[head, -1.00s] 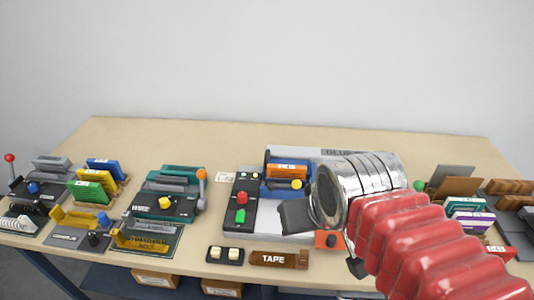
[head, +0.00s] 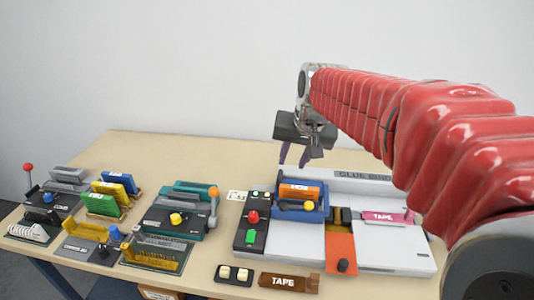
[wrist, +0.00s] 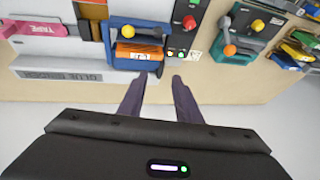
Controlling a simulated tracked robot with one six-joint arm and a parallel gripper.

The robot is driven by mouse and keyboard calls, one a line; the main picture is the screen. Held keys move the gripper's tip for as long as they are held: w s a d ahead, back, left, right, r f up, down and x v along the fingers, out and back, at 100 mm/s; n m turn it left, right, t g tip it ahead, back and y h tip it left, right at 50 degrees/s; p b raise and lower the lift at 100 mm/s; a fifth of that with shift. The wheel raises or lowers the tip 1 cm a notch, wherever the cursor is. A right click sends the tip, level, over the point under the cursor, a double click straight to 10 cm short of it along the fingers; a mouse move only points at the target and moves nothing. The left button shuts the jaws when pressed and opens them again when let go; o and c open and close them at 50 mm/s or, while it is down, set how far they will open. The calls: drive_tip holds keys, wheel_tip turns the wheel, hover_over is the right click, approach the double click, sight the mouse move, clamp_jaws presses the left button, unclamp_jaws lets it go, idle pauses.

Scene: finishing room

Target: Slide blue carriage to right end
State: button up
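The blue carriage (head: 316,212) sits at the left end of the white glue binder (head: 380,257). It carries an orange block (head: 299,191) and a lever with a yellow knob (head: 309,206). My gripper (head: 294,158) hangs above and behind the carriage, its dark purple fingers apart with nothing between them. In the wrist view, where the scene is turned round, the fingers (wrist: 164,80) point toward the binder's back edge, near the carriage (wrist: 122,62) and its orange block (wrist: 133,54). They appear clear of both.
A black button box (head: 250,228) with red and green buttons stands left of the carriage. A brown TAPE block (head: 289,282) lies in front. Other devices crowd the left.

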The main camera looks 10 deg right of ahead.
sight(280, 176)
drive_tip(key=shift+m, duration=0.3)
drive_tip(key=w, duration=0.2)
drive_tip(key=w+f, duration=0.1)
drive_tip(key=w, duration=0.1)
drive_tip(key=shift+w+d, duration=0.15)
drive_tip(key=shift+w, duration=0.2)
drive_tip(key=x, duration=1.3)
drive_tip(key=shift+w+f, duration=0.15)
drive_tip(key=shift+f, duration=0.15)
drive_tip(key=shift+c, duration=0.3)
clamp_jaws()
